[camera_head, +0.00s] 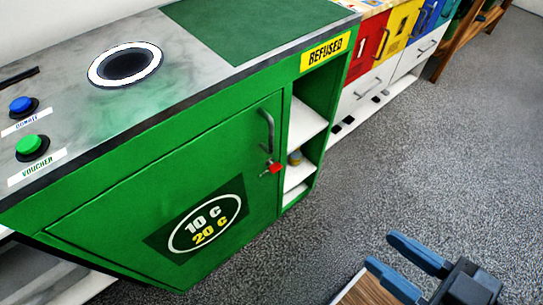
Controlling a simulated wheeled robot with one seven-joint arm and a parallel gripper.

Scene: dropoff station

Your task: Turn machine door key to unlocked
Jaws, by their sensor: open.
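The green machine door (130,210) is on the front of a green cabinet and looks closed. It has a grey bar handle (268,130) near its right edge and a "10 c / 20 c" sign. A small red key (272,168) sticks out just below the handle; its exact turn is too small to tell. My gripper (391,251) is at the lower right, over the floor, with its two blue fingers apart and nothing between them. It is well to the right of and nearer than the key, not touching the machine.
The machine top has a round white-rimmed opening (125,65), a blue button (21,105) and a green button (31,146). Open shelves (302,130) under a "REFUSED" sign stand right of the door. Coloured bins (384,43) line the back. Grey floor (440,150) is clear on the right.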

